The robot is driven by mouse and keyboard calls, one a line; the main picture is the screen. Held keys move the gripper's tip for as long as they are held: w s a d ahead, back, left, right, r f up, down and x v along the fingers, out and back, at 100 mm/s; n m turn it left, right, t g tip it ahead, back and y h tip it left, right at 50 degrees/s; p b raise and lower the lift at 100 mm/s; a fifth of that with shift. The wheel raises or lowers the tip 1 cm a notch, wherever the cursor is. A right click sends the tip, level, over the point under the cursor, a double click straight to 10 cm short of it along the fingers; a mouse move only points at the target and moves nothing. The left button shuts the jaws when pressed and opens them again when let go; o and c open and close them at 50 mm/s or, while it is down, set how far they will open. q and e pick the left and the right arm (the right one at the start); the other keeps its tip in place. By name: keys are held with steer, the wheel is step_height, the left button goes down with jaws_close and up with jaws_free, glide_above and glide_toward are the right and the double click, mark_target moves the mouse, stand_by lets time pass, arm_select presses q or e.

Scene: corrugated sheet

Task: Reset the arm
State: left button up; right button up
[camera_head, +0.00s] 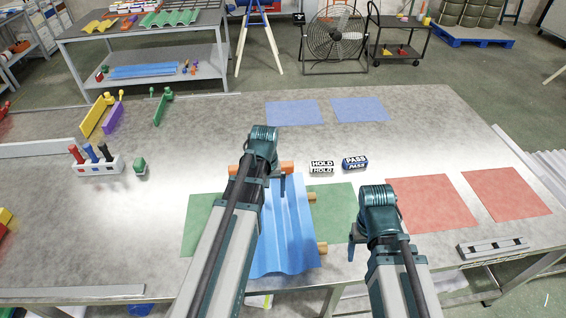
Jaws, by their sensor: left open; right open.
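My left arm reaches up over the table, and its wrist end with the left gripper (270,172) is above the far end of a blue corrugated sheet (287,232). The arm hides part of the sheet and most of the fingers. The sheet lies over wooden bars (321,248) whose ends stick out on its right. An orange bar (287,168) shows at its far end. My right gripper (353,246) is over the right edge of the green mat (338,200), right of the sheet and apart from it. Its fingers are mostly hidden by its wrist. Both grippers are open.
HOLD (321,167) and PASS (355,162) blocks stand beyond the green mat. Blue mats (294,112) lie at the back, red mats (430,202) at right. A marker holder (98,166) stands at left, a striped bar (492,248) at front right. The table's centre-left is clear.

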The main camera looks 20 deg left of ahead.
mark_target(269, 217)
arm_select(q)
steer(key=shift+f, duration=0.2)
step_height(269, 217, down, 13)
steer(key=b, duration=1.3)
steer(key=shift+r, duration=0.1)
step_height(269, 217, up, 14)
steer(key=p, duration=1.4)
step_height(269, 217, down, 15)
steer(key=b, duration=1.4)
steer(key=shift+r+b, duration=0.15)
steer(key=shift+b, duration=0.25)
step_height(269, 217, up, 9)
steer(key=p, duration=0.8)
steer(key=shift+f+p, duration=0.2)
steer(key=shift+p, duration=0.1)
